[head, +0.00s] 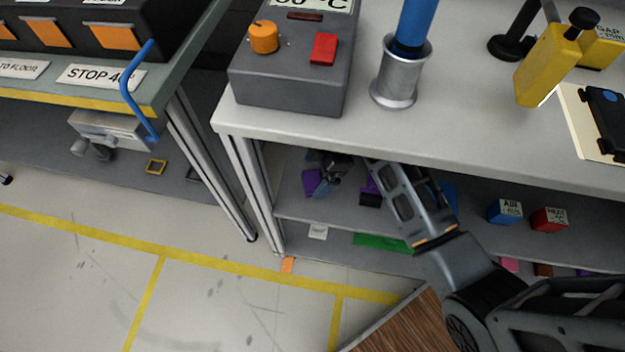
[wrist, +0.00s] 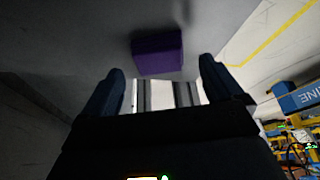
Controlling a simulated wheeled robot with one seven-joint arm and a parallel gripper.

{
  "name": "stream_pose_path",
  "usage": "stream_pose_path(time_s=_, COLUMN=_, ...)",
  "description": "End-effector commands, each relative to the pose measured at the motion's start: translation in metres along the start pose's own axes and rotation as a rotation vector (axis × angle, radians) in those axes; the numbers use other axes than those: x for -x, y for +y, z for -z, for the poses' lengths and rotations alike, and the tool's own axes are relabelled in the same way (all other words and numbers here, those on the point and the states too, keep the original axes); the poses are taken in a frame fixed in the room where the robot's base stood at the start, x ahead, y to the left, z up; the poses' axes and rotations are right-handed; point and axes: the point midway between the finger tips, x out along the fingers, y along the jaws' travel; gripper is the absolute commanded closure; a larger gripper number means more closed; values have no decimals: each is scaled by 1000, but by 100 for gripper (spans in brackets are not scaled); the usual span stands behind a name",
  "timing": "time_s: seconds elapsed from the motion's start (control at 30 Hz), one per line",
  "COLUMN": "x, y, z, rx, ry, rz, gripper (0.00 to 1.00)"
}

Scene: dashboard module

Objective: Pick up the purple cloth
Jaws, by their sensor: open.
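A purple folded piece (head: 313,183), which looks like the purple cloth, lies on the shelf under the right-hand bench, near its left end. In the wrist view a purple block-like piece (wrist: 157,50) lies just beyond my fingertips, centred between them. My gripper (wrist: 161,70) is open, with one finger on each side and nothing between them. In the head view my gripper (head: 330,165) reaches under the bench top beside the purple piece; shade and the bench edge partly hide it. I cannot tell whether it touches the piece.
Another purple item (head: 371,187) shows behind my arm. A blue box (head: 506,211) and a red box (head: 549,219) stand farther right on the shelf. The bench top (head: 455,140) is close above my arm. A metal leg (head: 252,190) stands at the left.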

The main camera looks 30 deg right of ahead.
Motion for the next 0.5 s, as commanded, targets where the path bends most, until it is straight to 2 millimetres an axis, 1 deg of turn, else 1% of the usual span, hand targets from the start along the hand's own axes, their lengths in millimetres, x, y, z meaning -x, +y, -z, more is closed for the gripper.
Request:
stream_pose_path(time_s=0.03, x=-10, y=0, z=-2, rx=-2, ry=-1, rz=2, gripper=6)
stream_pose_path(time_s=0.1, x=-20, y=0, z=-2, rx=-1, ry=-1, rz=2, gripper=6)
stream_pose_path(time_s=0.2, x=-27, y=0, z=-2, rx=-2, ry=-1, rz=1, gripper=6)
stream_pose_path(time_s=0.47, x=-29, y=0, z=-2, rx=-2, ry=0, rz=-1, gripper=6)
stream_pose_path(time_s=0.5, x=-29, y=0, z=-2, rx=-2, ry=0, rz=-1, gripper=8)
